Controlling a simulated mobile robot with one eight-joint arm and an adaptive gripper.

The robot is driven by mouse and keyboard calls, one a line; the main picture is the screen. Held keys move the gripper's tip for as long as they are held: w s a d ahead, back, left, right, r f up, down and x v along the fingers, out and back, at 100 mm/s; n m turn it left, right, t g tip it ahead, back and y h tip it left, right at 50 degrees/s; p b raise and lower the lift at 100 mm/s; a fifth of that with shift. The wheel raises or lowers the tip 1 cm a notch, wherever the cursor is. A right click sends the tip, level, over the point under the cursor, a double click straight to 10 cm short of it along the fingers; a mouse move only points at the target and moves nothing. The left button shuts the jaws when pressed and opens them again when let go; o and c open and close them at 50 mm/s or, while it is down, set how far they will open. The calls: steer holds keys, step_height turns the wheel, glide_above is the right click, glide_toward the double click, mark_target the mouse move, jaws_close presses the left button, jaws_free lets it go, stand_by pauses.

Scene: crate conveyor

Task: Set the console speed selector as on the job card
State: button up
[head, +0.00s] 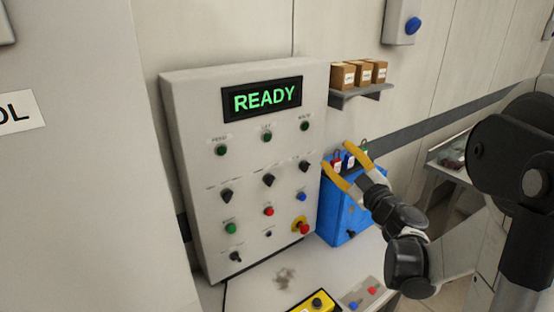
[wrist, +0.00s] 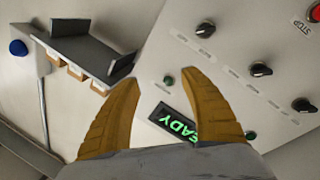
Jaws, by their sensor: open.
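The grey console (head: 180,150) stands upright against the wall, its display (head: 262,98) reading READY in green. Three black selector knobs sit in a row across its middle: left (head: 226,195), middle (head: 268,180) and right (head: 304,165). Their labels are too small to read, so I cannot tell which is the speed selector. My gripper (head: 337,156) is open and empty, its yellow fingers beside the console's right edge. In the wrist view the panel appears upside down, with the knobs (wrist: 261,69) right of my fingers (wrist: 161,79). I cannot make out a job card.
A shelf (head: 362,93) with three cardboard boxes hangs right of the console. A blue box (head: 340,212) with small padlock-like items stands beneath my gripper. A red emergency knob (head: 303,228) sticks out at the panel's lower right. A yellow control box (head: 316,303) lies in front.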

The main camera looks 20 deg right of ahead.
mark_target(308, 168)
step_height(308, 168, down, 8)
steer(key=a+n+g+y, duration=0.1)
steer(key=n+g+y, duration=0.1)
steer(key=n+y, duration=0.15)
steer(key=x, duration=0.3)
steer(key=b+x, duration=0.1)
steer(key=x, duration=0.2)
steer(key=b+x, duration=0.1)
steer(key=x, duration=0.2)
steer(key=shift+w+a+f, duration=0.15)
steer(key=shift+w+a, duration=0.05)
steer(key=shift+a, duration=0.2)
jaws_close()
